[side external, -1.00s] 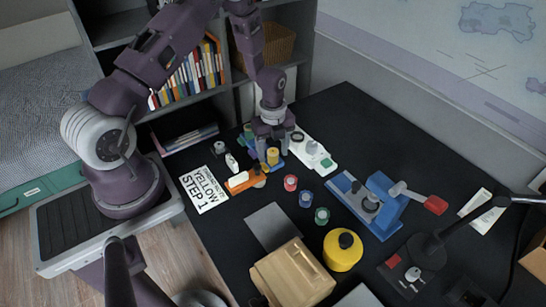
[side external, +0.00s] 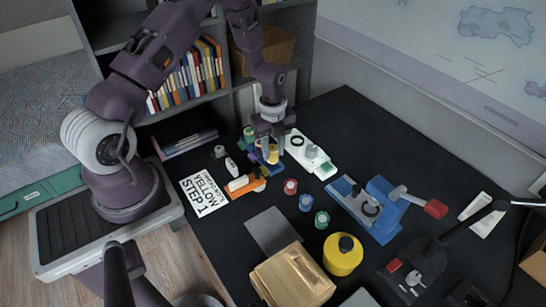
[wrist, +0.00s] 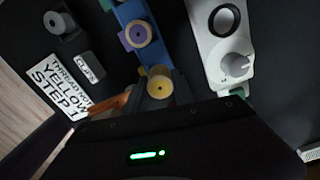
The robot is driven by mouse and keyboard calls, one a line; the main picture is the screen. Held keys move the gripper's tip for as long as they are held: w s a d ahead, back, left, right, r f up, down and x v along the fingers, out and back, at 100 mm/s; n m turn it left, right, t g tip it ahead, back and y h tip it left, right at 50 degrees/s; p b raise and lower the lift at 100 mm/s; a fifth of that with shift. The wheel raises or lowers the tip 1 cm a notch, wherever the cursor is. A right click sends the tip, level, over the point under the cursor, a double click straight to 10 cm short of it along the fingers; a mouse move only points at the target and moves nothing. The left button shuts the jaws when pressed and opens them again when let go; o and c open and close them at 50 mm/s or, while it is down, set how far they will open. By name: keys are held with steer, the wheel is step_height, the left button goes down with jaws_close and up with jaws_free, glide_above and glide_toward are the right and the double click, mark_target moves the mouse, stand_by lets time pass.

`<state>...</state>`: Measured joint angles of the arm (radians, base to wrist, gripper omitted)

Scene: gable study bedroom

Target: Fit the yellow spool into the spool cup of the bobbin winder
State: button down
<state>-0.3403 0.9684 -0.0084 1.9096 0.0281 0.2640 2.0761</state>
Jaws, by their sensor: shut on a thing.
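The yellow spool (side external: 272,154) is between the fingers of my gripper (side external: 272,148), which is shut on it; in the wrist view the spool (wrist: 159,84) shows with its hole facing the camera. It is at the near end of a blue rack (wrist: 126,12) that carries a purple spool (wrist: 138,34). I cannot tell whether it touches the rack. To the right, a white device (side external: 311,157) has a dark ringed opening and a grey knob. Further right, a blue device (side external: 383,215) has a dark round fitting and a red-tipped lever. Which is the bobbin winder is unclear.
An orange rack (side external: 250,188) lies beside the gripper. Red (side external: 290,186), blue (side external: 306,202) and green (side external: 322,218) spools stand on the dark table. A yellow round container (side external: 342,254), a wooden box (side external: 293,275) and a lamp base (side external: 413,272) stand nearer the camera.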

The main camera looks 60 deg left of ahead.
mark_target(274, 145)
steer(key=r, duration=0.4)
steer(key=w+a+r, duration=0.1)
steer(key=r, duration=0.1)
steer(key=shift+r, duration=0.4)
steer(key=w+a+r, duration=0.2)
steer(key=w+a, duration=0.7)
steer(key=w, duration=0.2)
step_height(274, 145, down, 10)
steer(key=shift+a, duration=0.15)
steer(key=c, duration=1.1)
jaws_free()
steer(key=shift+f, duration=0.1)
steer(key=shift+o, duration=0.2)
